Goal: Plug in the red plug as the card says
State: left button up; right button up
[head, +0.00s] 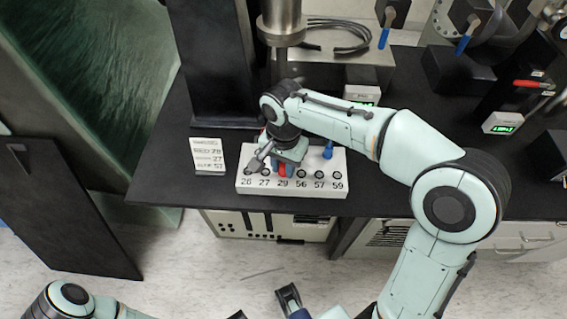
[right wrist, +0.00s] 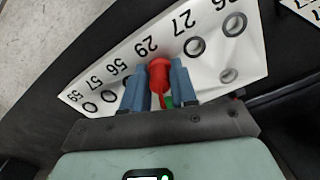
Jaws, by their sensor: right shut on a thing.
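The white socket panel (head: 320,187) lies on the black bench with holes labelled 26, 27, 29, 56, 57 and 59. My right gripper (head: 284,166) is shut on the red plug (head: 283,171) at the 29 label. In the right wrist view the red plug (right wrist: 160,71) is between the two blue fingers, beside the printed 29. The hole there is hidden, so I cannot tell whether the plug is in it. A white card (head: 208,156) stands left of the panel; its lines are too small to read surely. Only parts of my left arm show at the bottom edge.
A blue plug (head: 327,150) stands at the panel's back row. A green bit (right wrist: 168,101) shows between my fingers. A dark column with a metal cylinder (head: 282,22) rises behind the panel. Small green-lit displays (head: 502,123) stand farther right. The bench front edge is close to the panel.

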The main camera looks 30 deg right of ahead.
jog(key=o, duration=1.1)
jog(key=shift+c, duration=0.2)
notch_tip(320, 180, up, 14)
jog(key=p, duration=0.3)
jog(key=shift+f, duration=0.25)
